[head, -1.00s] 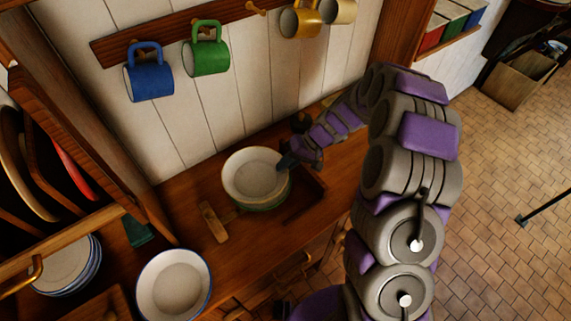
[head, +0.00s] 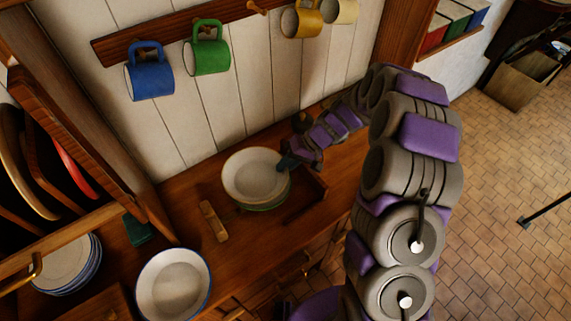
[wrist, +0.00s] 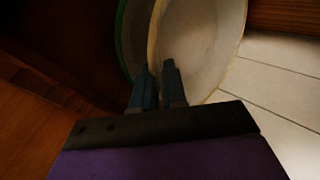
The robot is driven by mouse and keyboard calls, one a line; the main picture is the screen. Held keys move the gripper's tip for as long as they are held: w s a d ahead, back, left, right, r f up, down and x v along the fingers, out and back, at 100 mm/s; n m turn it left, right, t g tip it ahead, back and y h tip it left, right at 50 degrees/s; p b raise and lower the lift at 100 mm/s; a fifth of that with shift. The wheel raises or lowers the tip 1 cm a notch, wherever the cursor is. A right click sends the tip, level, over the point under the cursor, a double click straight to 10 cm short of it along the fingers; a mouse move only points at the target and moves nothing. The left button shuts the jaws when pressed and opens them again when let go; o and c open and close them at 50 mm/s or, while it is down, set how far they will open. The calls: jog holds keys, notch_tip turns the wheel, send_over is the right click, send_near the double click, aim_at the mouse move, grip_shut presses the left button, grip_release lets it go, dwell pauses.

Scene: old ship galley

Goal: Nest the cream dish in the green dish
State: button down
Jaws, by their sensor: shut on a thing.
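The cream dish (head: 255,175) sits over the green dish (head: 266,207) on the wooden counter in the head view; only a strip of the green dish's side shows beneath it. My gripper (head: 287,163) is at the cream dish's right rim. In the wrist view, my gripper (wrist: 159,85) is shut on the rim of the cream dish (wrist: 202,45), one finger on each side. The green rim of the green dish (wrist: 122,40) shows to its left. I cannot tell whether the two dishes touch.
A white dish with a blue rim (head: 174,285) stands on the counter at front left. A wooden block (head: 214,221) lies left of the dishes. A low wooden ledge (head: 312,198) is at their right. Mugs, including a blue one (head: 149,78), hang on the wall behind.

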jog(key=shift+a+f, duration=0.2)
jog(key=shift+f, duration=0.05)
jog(key=shift+f+b, duration=0.55)
jog(key=shift+b, duration=0.05)
dwell(0.6)
jog(key=c, duration=1.1)
grip_release()
jog(key=shift+d, duration=0.1)
jog(key=shift+r+p, duration=1.3)
jog(key=shift+r, duration=2.75)
jog(key=shift+w+f, duration=0.1)
